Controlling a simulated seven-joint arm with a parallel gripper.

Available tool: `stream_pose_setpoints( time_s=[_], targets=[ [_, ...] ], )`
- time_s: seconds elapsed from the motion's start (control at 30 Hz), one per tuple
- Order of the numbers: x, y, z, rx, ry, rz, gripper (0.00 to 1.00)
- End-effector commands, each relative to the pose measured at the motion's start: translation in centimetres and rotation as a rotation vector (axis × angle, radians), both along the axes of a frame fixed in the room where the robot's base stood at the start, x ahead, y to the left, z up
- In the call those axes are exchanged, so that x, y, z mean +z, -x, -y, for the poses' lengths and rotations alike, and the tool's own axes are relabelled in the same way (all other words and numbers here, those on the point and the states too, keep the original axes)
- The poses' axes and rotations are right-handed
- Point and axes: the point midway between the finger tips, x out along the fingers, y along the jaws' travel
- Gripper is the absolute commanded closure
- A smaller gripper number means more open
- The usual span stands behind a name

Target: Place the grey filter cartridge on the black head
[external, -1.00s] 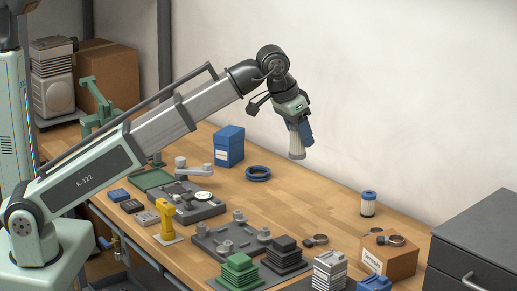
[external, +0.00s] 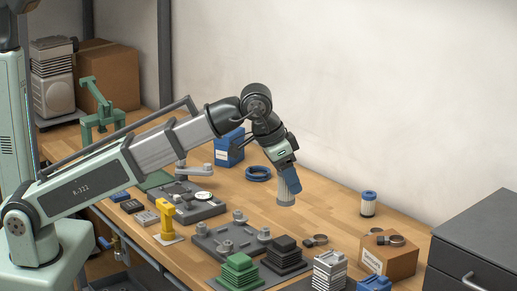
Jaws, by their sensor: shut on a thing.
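My gripper (external: 286,179) is shut on the grey filter cartridge (external: 287,194), a pale ribbed cylinder. It holds the cartridge by its upper part, slightly tilted, above the back half of the wooden bench. The black head (external: 284,254), a stepped, finned block, sits near the front edge of the bench. It is below the cartridge in the picture, with clear space between them.
A green finned head (external: 239,271) and a white one (external: 329,270) flank the black head. A grey plate with posts (external: 208,245) lies to its left. A blue-topped cartridge (external: 368,204) and cardboard box (external: 390,258) stand right. A blue ring (external: 258,174) lies behind.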

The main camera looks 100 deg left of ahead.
Motion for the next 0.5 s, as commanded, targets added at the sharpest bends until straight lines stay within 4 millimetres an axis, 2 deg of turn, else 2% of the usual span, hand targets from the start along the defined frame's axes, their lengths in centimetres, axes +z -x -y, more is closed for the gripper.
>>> stream_pose_setpoints(
  time_s=[0.3,0.5],
  targets=[
    [-4.5,0.2,0.0,0.000,0.000,-0.002,0.86],
    [-6.1,0.0,0.0,0.001,0.000,0.000,0.86]
  ],
)
